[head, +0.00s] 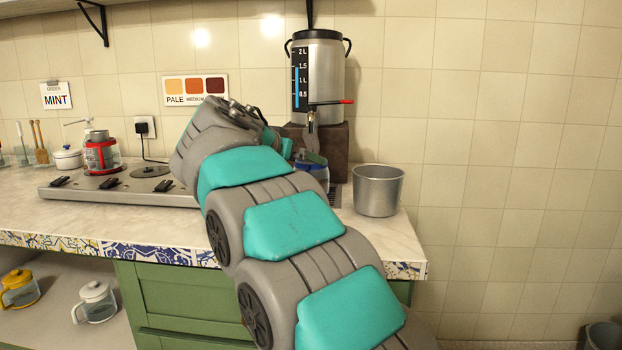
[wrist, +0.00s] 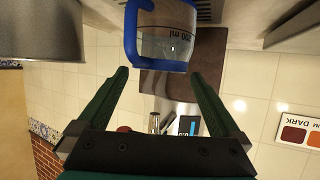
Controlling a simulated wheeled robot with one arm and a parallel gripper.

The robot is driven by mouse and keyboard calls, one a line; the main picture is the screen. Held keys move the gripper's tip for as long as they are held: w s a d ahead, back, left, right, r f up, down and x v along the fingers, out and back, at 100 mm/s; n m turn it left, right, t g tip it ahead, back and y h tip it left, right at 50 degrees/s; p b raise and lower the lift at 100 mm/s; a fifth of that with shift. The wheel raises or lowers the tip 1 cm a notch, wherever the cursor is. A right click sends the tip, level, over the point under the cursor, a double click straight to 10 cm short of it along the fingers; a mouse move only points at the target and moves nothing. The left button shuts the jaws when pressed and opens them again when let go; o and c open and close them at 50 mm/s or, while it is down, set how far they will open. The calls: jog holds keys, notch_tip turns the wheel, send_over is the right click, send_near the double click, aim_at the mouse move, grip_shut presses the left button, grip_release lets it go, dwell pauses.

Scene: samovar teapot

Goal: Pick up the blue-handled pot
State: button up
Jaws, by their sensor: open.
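The blue-handled pot (head: 312,168) is partly hidden behind my arm in the head view, below the samovar's tap. In the wrist view, which looks upside down, the pot (wrist: 168,45) is clear glass with volume marks, a blue band and a blue handle on its left side. My gripper (wrist: 159,75) is open and empty, with its two green fingers spread. The pot lies just beyond the fingertips and between their lines, with no contact visible. In the head view my gripper is mostly hidden by my arm.
The samovar (head: 320,75) stands on a dark brown block (head: 337,145) behind the pot. A metal bucket (head: 378,190) stands close to the right, near the counter's end. A stove (head: 120,184) with a red-framed pot (head: 101,155) is at left. Other pots (head: 95,302) sit on the lower shelf.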

jog(key=shift+x, duration=1.25)
grip_shut()
